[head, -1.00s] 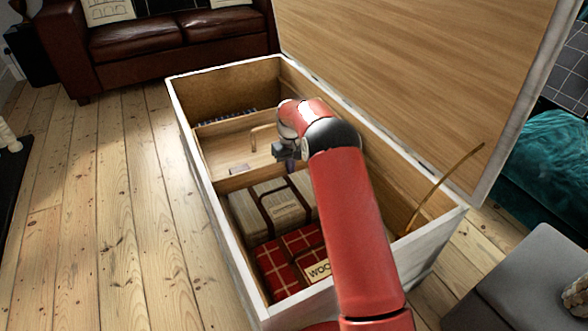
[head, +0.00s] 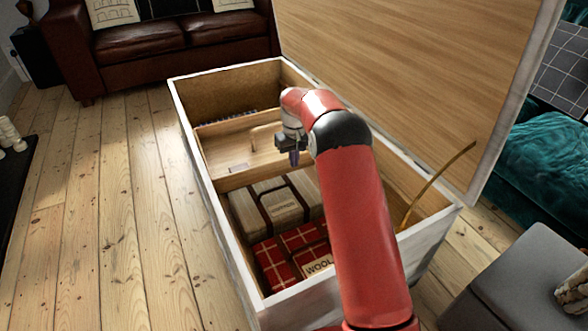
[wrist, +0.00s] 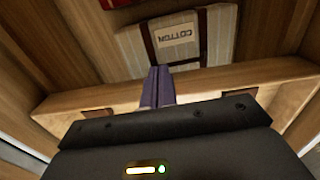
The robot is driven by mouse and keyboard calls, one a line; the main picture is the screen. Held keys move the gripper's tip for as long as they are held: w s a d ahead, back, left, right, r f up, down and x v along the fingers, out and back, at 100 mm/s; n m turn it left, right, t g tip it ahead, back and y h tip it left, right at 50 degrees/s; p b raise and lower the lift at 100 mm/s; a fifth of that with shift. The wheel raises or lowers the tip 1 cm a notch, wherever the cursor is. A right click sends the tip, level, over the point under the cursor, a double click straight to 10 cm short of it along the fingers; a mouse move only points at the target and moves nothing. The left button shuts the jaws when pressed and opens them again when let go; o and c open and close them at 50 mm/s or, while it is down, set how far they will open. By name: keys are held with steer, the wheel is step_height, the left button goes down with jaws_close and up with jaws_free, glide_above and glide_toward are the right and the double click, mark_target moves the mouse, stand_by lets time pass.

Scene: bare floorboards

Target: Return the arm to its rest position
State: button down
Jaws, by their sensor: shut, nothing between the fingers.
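My red arm reaches over an open wooden chest (head: 231,240) with a white rim. My gripper (head: 294,157) hangs over the inside of the chest, near the divider by the wooden tray (head: 222,158). In the wrist view my gripper (wrist: 158,85) shows its two purple fingers pressed together with nothing between them. I cannot tell from these views how high the fingers are above the chest's contents.
A red plaid bundle labelled WOOL (head: 290,262) lies in the chest's near part. The raised lid (head: 420,75) stands along the right side. A brown sofa (head: 160,45) is behind, a grey ottoman (head: 530,270) at right. Floorboards at left (head: 110,220) are clear.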

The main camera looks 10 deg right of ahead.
steer(key=s+d+r+m+t, duration=0.1)
steer(key=s+r, duration=0.8)
steer(key=r, duration=0.3)
steer(key=s+d+r+m+t, duration=0.1)
steer(key=s+r+t, duration=0.1)
steer(key=s+r, duration=0.85)
steer(key=s+d+m+t+p, duration=0.1)
steer(key=s+t, duration=0.1)
steer(key=s, duration=2.2)
steer(key=shift+d+f+m+t, duration=0.2)
steer(key=shift+m+t, duration=0.1)
steer(key=shift+w+a, duration=0.1)
